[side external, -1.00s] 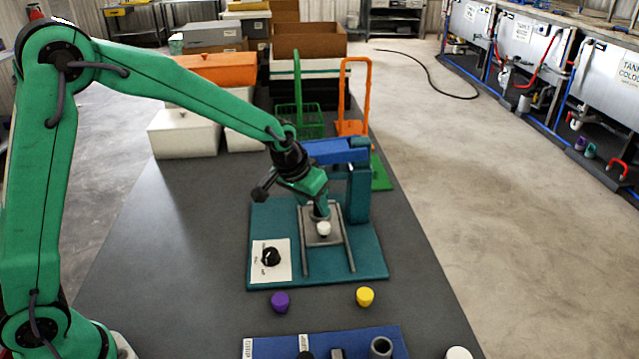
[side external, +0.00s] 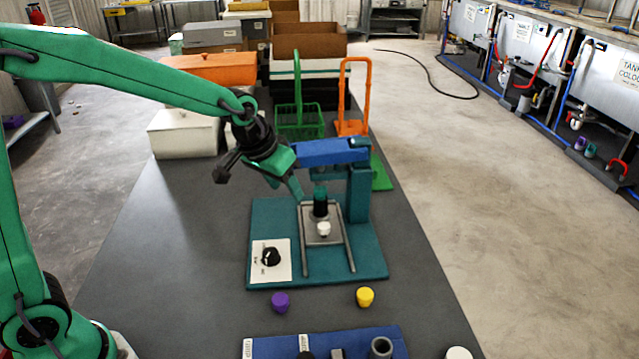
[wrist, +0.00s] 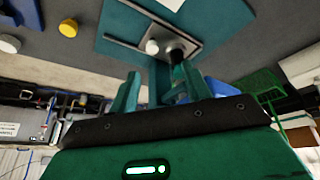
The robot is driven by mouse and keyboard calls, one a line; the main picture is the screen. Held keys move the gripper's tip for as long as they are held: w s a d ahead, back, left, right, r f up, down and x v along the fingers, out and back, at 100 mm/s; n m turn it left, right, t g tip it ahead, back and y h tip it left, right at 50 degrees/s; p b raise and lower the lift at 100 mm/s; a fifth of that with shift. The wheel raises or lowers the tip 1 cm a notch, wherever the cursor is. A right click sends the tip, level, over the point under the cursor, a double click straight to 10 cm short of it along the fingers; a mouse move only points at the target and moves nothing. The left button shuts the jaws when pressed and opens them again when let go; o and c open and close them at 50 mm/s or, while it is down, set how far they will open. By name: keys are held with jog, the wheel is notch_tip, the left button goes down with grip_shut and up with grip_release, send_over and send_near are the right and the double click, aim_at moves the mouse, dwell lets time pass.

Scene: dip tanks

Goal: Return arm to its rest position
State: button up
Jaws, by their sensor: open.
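My green arm reaches in from the left of the side external view. My gripper (side external: 294,188) is open, above and to the left of a dark post with a green top (side external: 320,203). In the wrist view my gripper (wrist: 155,92) shows two green fingers apart. The post (wrist: 178,56) shows beyond the fingers, and I see nothing held between them.
The fixture has a blue arm (side external: 330,152) and a black dial (side external: 271,257). A purple cap (side external: 280,301) and a yellow cap (side external: 365,296) lie in front. A blue rack (side external: 280,346) is nearer. Green (side external: 299,120) and orange (side external: 351,126) racks stand behind. The table's left is clear.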

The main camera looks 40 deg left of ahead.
jog(key=s+a+r, duration=0.2)
jog(key=s+r, duration=0.1)
jog(key=s, duration=0.8)
jog(key=s+a+r, duration=0.3)
jog(key=s, duration=0.8)
jog(key=shift+s+r+t+y, duration=0.15)
jog(key=shift+r+t+y, duration=0.15)
jog(key=shift+t, duration=0.1)
jog(key=shift+a, duration=0.1)
